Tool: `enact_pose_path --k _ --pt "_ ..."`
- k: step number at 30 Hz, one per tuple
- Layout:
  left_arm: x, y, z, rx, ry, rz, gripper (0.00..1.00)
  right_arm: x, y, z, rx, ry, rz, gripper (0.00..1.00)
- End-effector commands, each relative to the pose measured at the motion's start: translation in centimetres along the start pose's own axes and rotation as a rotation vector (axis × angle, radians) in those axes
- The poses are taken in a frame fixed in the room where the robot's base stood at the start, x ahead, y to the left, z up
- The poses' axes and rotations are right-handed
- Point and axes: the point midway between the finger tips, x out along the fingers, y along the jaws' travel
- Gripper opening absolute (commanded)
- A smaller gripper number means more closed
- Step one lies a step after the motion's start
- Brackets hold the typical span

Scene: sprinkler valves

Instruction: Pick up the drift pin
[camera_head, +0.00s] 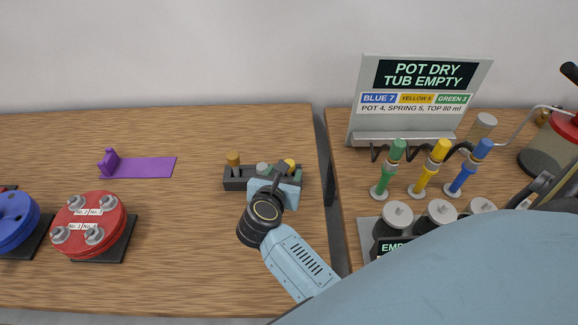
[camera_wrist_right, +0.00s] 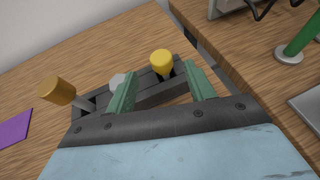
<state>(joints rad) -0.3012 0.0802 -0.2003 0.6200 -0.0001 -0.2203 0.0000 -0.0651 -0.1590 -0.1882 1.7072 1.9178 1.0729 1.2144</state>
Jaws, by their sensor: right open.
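A dark rack (camera_head: 234,184) on the left wooden table holds several small tools; it also shows in the right wrist view (camera_wrist_right: 150,97). They include an amber-handled tool (camera_head: 233,158) at the rack's left end and a yellow-headed one (camera_head: 290,163) at its right. A grey round top (camera_wrist_right: 118,80) stands between them. Which one is the drift pin I cannot tell for sure. My right gripper (camera_head: 273,170) is over the rack's right half, open. In the right wrist view, the yellow head (camera_wrist_right: 161,62) shows between its green fingers, not gripped. My left gripper is out of view.
A purple holder (camera_head: 145,167) and red (camera_head: 85,222) and blue (camera_head: 14,222) round flanges are on the left. A gap separates the right table, with green, yellow and blue valves (camera_head: 428,170), a sign (camera_head: 420,85) and grey pots (camera_head: 398,215).

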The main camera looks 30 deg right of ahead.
Motion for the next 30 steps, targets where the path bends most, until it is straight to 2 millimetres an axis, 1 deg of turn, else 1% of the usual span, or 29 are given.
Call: enact_pose_path --k 6,9,13,19,30 --pt "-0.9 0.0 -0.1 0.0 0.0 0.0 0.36 3.0 -0.4 1.1 -0.004 -0.005 -0.002 0.54" --pt "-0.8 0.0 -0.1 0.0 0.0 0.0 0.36 4.3 -0.3 0.9 -0.003 -0.003 0.0 0.54" --pt "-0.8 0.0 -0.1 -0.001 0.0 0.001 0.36 5.0 -0.3 0.8 -0.001 -0.001 0.001 0.54" --pt "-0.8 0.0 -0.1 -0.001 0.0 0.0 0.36 5.0 -0.3 0.8 0.0 -0.001 0.001 0.54" --pt "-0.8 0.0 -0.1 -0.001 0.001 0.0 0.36 5.0 -0.3 0.8 0.0 -0.001 0.0 0.05"
